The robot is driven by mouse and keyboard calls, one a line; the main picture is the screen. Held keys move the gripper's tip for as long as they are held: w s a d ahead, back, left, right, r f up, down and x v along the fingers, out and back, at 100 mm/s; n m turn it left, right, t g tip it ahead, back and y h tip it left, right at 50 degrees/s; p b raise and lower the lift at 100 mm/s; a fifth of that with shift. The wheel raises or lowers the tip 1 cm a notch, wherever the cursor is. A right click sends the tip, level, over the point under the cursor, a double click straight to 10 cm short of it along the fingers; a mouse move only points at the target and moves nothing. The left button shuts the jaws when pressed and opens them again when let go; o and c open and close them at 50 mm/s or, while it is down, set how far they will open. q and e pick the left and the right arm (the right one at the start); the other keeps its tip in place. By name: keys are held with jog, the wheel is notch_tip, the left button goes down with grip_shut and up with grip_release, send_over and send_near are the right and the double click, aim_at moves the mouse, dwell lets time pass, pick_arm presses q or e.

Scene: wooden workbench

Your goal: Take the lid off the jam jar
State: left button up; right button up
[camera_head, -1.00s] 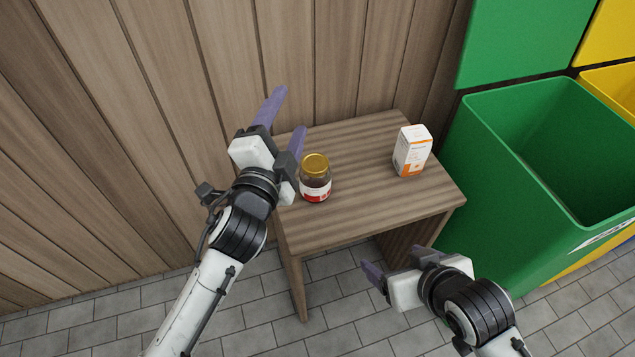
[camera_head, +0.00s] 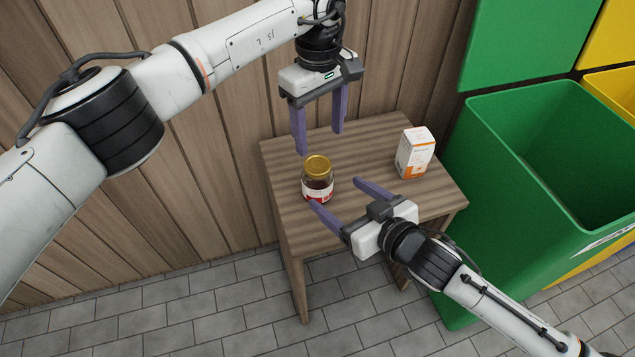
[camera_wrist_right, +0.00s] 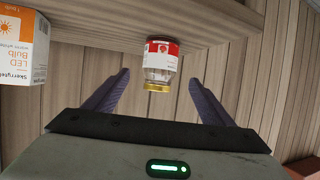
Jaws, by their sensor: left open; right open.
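The jam jar (camera_head: 317,184) stands upright on the left part of the small wooden table, with a gold lid (camera_head: 317,163) on top and a red and white label. My left gripper (camera_head: 319,143) is open and empty, fingers pointing down, above and behind the jar. My right gripper (camera_head: 334,191) is open and comes in from the front right, its fingertips close to the jar. In the right wrist view the jar (camera_wrist_right: 161,62) appears upside down, ahead of and between the two open fingers, with its gold lid (camera_wrist_right: 157,87) towards the gripper. Contact cannot be told.
A white and orange LED bulb box (camera_head: 414,152) stands on the right of the table (camera_head: 385,132); it also shows in the right wrist view (camera_wrist_right: 22,45). A green bin (camera_head: 490,170) stands right of the table. A plank wall (camera_head: 225,130) is behind.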

aim_at(317, 179)
jog(key=shift+w+a, duration=0.15)
jog(key=shift+w, duration=0.1)
pick_arm(q)
jog(key=shift+a+r, duration=0.1)
jog(key=shift+a, duration=0.1)
pick_arm(e)
jog(key=x, duration=0.9)
jog(key=shift+w+a+f, duration=0.15)
jog(key=shift+w+a, duration=0.05)
jog(key=shift+w, duration=0.05)
grip_shut()
pick_arm(q)
jog(key=m, duration=0.6)
jog(key=f+m, duration=0.1)
jog(key=m, duration=0.2)
notch_tip(317, 179, down, 7)
